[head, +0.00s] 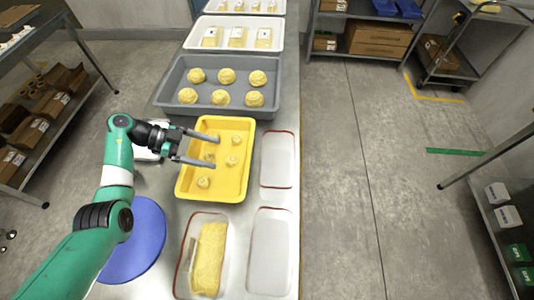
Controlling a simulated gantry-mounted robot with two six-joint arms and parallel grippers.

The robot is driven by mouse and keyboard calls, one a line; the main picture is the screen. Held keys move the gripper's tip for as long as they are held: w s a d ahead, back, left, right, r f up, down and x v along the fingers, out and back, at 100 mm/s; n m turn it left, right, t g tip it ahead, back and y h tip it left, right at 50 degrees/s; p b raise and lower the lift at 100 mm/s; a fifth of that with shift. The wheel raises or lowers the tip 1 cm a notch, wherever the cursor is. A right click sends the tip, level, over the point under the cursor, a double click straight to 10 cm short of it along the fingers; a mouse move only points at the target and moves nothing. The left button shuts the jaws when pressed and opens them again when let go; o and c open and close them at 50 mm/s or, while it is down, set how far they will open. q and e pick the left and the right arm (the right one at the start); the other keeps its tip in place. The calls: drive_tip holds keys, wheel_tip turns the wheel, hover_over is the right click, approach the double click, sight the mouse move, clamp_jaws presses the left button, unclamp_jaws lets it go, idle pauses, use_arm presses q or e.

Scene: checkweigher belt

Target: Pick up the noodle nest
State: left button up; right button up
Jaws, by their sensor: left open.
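Several small pale-yellow noodle nests lie in a yellow tray (217,193) on the belt. One nest (204,182) is near the tray's front left, and another nest (232,160) is toward its right side. My left gripper (215,153) reaches in from the left over the yellow tray. Its two fingers are apart, with a small nest showing between or below them, partly hidden. I cannot tell how high the fingers are above it. Larger noodle nests (221,97) sit in two rows in a grey tray (173,103) behind the yellow one. My right gripper is not in view.
A clear tray (182,285) with a yellow noodle block (208,258) is in front. Two empty trays (278,160) (270,250) line the right side. Packs in a white tray (270,30) stand farther back.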

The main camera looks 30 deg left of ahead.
sight(227, 159)
use_arm(q)
drive_tip(key=shift+n+t+y, duration=0.4)
drive_tip(key=shift+n+t, duration=0.2)
drive_tip(key=shift+n, duration=0.1)
drive_tip(key=a, duration=0.1)
drive_tip(key=s+a, duration=0.1)
drive_tip(key=a, duration=0.1)
drive_tip(key=s+a, duration=0.1)
drive_tip(key=a, duration=0.1)
drive_tip(key=shift+s+a+f, duration=0.1)
drive_tip(key=shift+s+f, duration=0.05)
drive_tip(key=b+x, duration=0.2)
drive_tip(key=x, duration=0.4)
drive_tip(key=shift+f+b, duration=0.1)
drive_tip(key=shift+b, duration=0.2)
drive_tip(key=shift+d, duration=0.3)
drive_tip(key=shift+w+d+f, duration=0.2)
drive_tip(key=shift+w+f, duration=0.1)
drive_tip(key=b+x, duration=0.1)
drive_tip(key=x, duration=0.1)
drive_tip(key=b+x, duration=0.1)
drive_tip(key=x, duration=0.1)
drive_tip(key=shift+s+d+f+b, duration=0.2)
drive_tip(key=shift+s+b, duration=0.1)
drive_tip(key=shift+b, duration=0.05)
drive_tip(key=shift+w+d, duration=0.15)
drive_tip(key=shift+w, duration=0.05)
drive_tip(key=shift+r, duration=0.1)
drive_tip(key=c, duration=1.4)
